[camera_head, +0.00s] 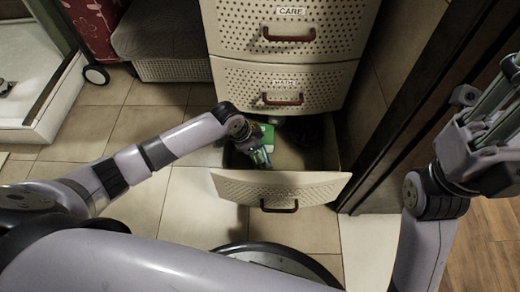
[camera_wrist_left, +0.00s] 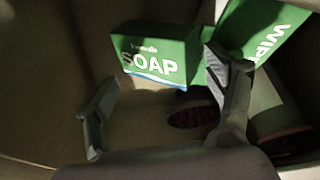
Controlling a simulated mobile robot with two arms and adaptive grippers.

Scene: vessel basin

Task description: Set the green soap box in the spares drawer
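The green soap box (camera_wrist_left: 158,56) lies inside the open bottom drawer (camera_head: 285,188), its SOAP lettering facing the left wrist camera. My left gripper (camera_head: 262,157) reaches down into this drawer. In the left wrist view its two fingers (camera_wrist_left: 165,105) are spread with nothing clasped between them, and the soap box sits just beyond the fingertips. The right finger overlaps the box's right edge; whether they touch I cannot tell. No label shows on the open drawer. My right gripper (camera_head: 495,115) is raised at the right edge, partly cut off, its opening unclear.
A green wipes pack (camera_wrist_left: 262,28), a dark red-soled item (camera_wrist_left: 195,108) and a dark cylinder (camera_wrist_left: 275,125) share the drawer. Shut drawers above include one labelled CARE (camera_head: 290,12). A dark wooden frame stands close right; the tiled floor (camera_head: 110,130) at left is clear.

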